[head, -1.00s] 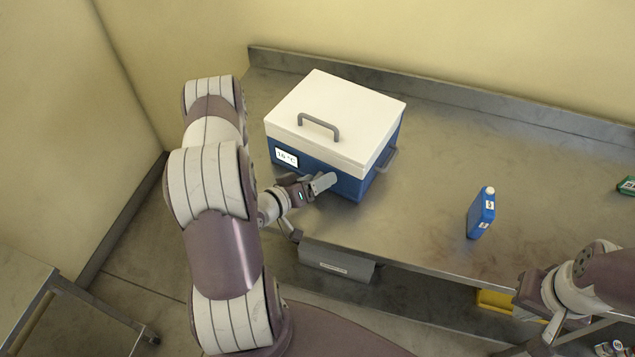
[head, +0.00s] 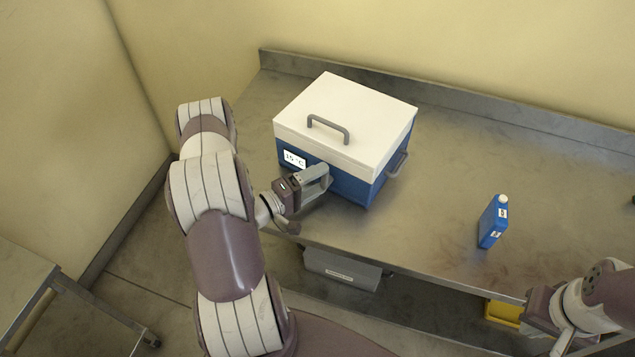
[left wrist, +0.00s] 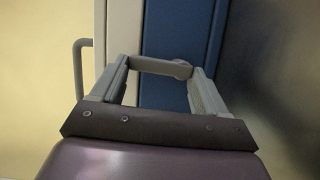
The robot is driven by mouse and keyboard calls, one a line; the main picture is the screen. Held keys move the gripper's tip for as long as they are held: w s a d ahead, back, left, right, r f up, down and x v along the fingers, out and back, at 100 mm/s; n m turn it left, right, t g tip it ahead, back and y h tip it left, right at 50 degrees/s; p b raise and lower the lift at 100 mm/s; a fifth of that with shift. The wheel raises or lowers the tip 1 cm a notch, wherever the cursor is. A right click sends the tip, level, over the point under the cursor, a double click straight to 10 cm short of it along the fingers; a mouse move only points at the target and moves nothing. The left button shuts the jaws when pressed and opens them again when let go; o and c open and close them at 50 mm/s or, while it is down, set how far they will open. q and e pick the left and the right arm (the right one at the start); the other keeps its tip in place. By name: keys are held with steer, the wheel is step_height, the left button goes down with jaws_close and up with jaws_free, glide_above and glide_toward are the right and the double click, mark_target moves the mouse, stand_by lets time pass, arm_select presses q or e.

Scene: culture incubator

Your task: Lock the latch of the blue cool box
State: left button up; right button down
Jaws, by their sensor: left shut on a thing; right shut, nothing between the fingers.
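The blue cool box (head: 352,187) stands on the steel bench with its white lid (head: 350,112) down. My left gripper (head: 320,179) is at its front face, below the lid edge. In the left wrist view its fingers (left wrist: 160,72) are apart, with a grey bar, the latch (left wrist: 155,67), spanning between them in front of the lid and blue body. My left gripper is shut on this latch. Whether the latch is engaged cannot be told. My right gripper (head: 540,325) is low at the right, away from the box, its fingertips hard to see.
A blue bottle (head: 493,225) stands on the bench right of the box. The bench (head: 440,170) between them is clear. A grey drawer unit (head: 342,268) and a yellow bin (head: 503,313) are below the bench edge. A metal cart (head: 35,290) stands at the lower left.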

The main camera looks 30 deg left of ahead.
arm_select(q)
steer(key=shift+a+n, duration=0.15)
steer(key=shift+n, duration=0.25)
steer(key=o, duration=1.1)
steer(key=shift+c, duration=0.2)
steer(key=shift+f, duration=0.1)
steer(key=shift+s, duration=0.1)
steer(key=shift+s+a+b, duration=0.25)
steer(key=shift+s+b, duration=0.05)
steer(key=shift+s, duration=0.05)
steer(key=b+v, duration=0.1)
steer(key=v, duration=0.4)
steer(key=b+v, duration=0.1)
steer(key=v, duration=0.5)
steer(key=shift+f, duration=0.25)
steer(key=shift+s+r, duration=0.1)
steer(key=shift+s, duration=0.3)
